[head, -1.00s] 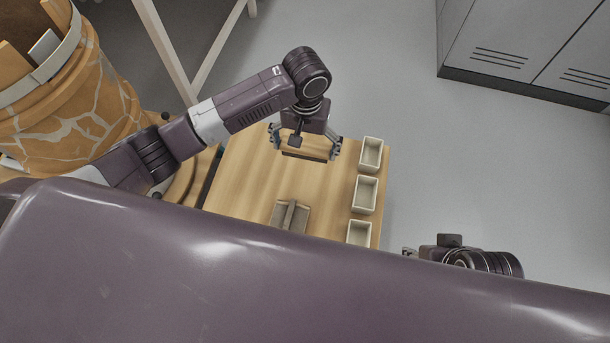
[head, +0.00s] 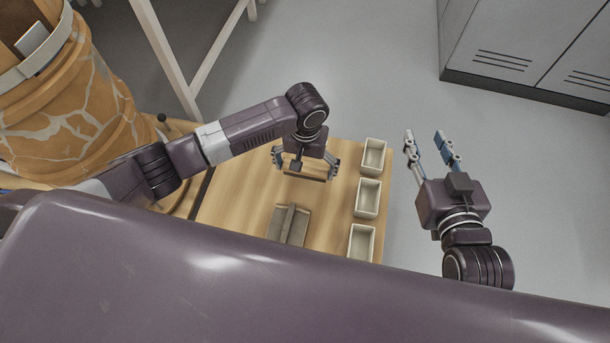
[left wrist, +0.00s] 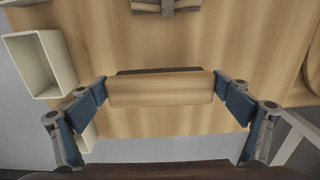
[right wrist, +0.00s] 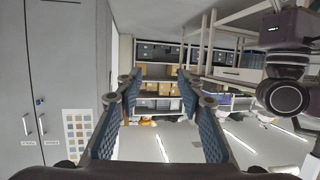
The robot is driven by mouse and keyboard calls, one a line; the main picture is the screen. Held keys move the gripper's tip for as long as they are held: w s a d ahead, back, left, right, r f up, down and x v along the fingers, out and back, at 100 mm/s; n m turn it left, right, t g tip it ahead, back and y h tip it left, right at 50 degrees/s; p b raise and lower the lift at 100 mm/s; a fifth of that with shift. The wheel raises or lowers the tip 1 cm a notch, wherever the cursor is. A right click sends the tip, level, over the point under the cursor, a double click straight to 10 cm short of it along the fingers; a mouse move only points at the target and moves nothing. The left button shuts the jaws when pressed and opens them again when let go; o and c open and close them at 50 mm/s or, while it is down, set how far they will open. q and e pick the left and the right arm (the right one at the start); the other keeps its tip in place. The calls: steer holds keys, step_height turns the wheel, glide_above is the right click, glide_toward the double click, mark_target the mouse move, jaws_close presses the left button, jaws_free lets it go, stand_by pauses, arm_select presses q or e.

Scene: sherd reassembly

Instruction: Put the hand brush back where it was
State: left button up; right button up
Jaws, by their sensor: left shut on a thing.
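The hand brush, a wooden block (left wrist: 160,91) with a dark strip along one side, lies between the fingers of my left gripper (head: 306,164). My left gripper is shut on the brush's two ends. The brush is also seen in the head view (head: 305,178), over the far part of the wooden table (head: 240,190). I cannot tell whether it touches the table. My right gripper (head: 424,136) is open and empty, off the table's right side over the floor. Its spread fingers also show in the right wrist view (right wrist: 157,90).
A grey-brown piece with a raised ridge (head: 289,225) lies on the table, nearer me than the brush. Several cream open bins (head: 367,197) line the table's right edge. A large cracked orange vessel (head: 65,110) stands at left. Grey lockers (head: 530,50) stand at the back right.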

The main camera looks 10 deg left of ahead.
mark_target(305, 176)
arm_select(q)
step_height(305, 176, down, 4)
steer(key=shift+r+b, duration=0.25)
steer(key=shift+b, duration=0.5)
arm_select(e)
step_height(305, 176, up, 8)
steer(key=w+a+t+y, duration=0.1)
steer(key=t, duration=0.3)
steer(key=shift+w+a+r+y, duration=0.15)
steer(key=shift+w+a+y, duration=0.05)
steer(key=shift+a+y, duration=0.1)
arm_select(q)
steer(key=shift+f, duration=0.1)
steer(key=o, duration=0.9)
steer(key=shift+f, duration=0.1)
arm_select(e)
steer(key=shift+d, duration=0.1)
